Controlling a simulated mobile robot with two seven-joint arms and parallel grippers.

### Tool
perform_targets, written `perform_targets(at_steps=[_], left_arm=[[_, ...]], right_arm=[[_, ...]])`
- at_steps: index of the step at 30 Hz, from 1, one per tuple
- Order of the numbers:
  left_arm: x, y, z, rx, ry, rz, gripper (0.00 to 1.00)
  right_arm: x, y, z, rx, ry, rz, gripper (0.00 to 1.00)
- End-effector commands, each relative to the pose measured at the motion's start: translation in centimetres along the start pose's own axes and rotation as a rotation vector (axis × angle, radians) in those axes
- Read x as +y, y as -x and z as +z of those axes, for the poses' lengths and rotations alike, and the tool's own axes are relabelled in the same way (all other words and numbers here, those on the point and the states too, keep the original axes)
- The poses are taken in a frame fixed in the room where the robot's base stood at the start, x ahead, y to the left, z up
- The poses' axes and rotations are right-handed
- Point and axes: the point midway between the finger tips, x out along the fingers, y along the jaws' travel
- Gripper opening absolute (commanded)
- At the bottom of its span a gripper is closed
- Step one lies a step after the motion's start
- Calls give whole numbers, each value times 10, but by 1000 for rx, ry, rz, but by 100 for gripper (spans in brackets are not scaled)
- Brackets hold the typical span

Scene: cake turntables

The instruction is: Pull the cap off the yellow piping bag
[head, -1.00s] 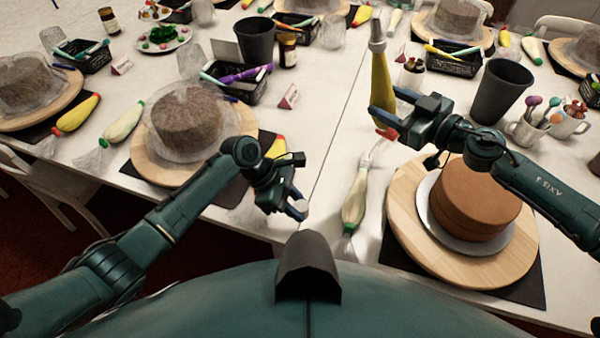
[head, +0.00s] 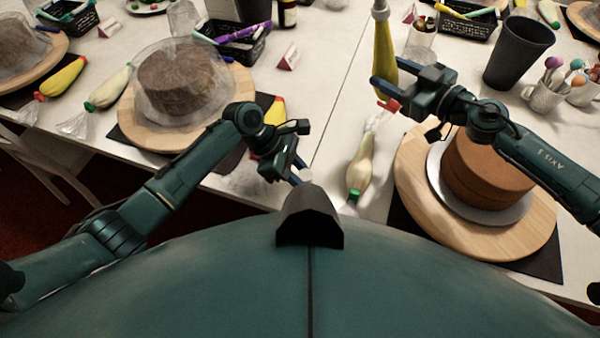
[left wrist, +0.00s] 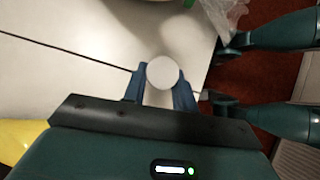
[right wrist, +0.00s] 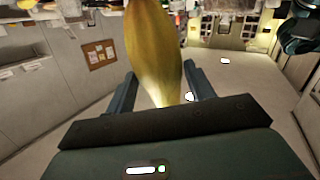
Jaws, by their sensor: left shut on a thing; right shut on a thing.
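The yellow piping bag (head: 385,52) is upright in my right gripper (head: 390,92), its grey nozzle (head: 380,10) pointing up and its red end (head: 389,105) below the jaws. In the right wrist view the bag's yellow body (right wrist: 153,45) rises between the fingers. My left gripper (head: 301,170) is shut on a small pale round thing, which looks like the cap (head: 306,175). In the left wrist view it is a white disc (left wrist: 163,72) between the fingertips. The cap is well apart from the bag, lower and to the left.
A white piping bag (head: 359,168) with a green end lies on the table between my grippers. A brown cake (head: 485,170) on a wooden turntable (head: 480,245) stands below my right arm. A covered cake (head: 180,80) is at left. A dark cup (head: 517,55) stands at right.

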Motion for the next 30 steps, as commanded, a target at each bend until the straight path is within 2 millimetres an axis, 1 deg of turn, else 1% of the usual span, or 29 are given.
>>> perform_targets(at_steps=[3,6,24,25,30], left_arm=[[0,-7,-5,-1,1,1,6],[0,-10,-6,-1,0,2,6],[0,-12,-8,-1,1,1,6],[0,-13,-8,-1,1,1,29],[0,-12,-8,-1,0,1,42]], right_arm=[[0,0,0,4,2,2,44],[0,0,0,4,1,2,44],[0,0,0,3,1,1,44],[0,0,0,3,1,1,44],[0,0,0,3,1,1,44]])
